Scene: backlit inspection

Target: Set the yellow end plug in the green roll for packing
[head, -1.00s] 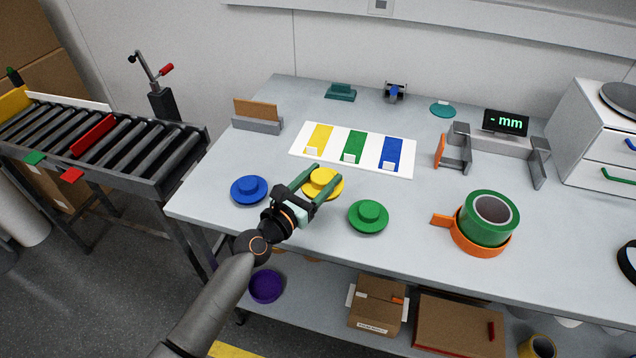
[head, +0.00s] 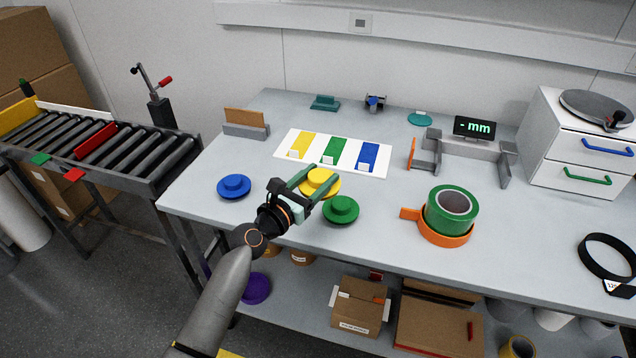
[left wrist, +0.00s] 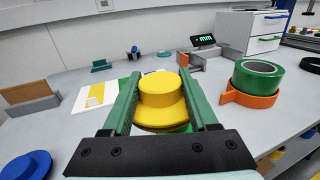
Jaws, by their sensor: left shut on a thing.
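The yellow end plug (head: 320,182), a flanged disc with a raised hub, is between the fingers of my left gripper (head: 315,180). In the left wrist view the fingers (left wrist: 163,95) are closed on the plug (left wrist: 162,92), which sits upright. It appears held above the table, though the gap is hard to judge. The green roll (head: 452,210), a ring with an open grey-lined bore, stands upright in an orange holder (head: 445,238) to the right of the gripper. The roll also shows in the left wrist view (left wrist: 258,77). My right gripper is out of view.
A green plug (head: 341,210) lies just right of and below the held plug, and a blue plug (head: 234,187) lies left. A white board (head: 283,150) with coloured strips lies behind. A grey gauge (head: 470,146) with a display stands behind the roll.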

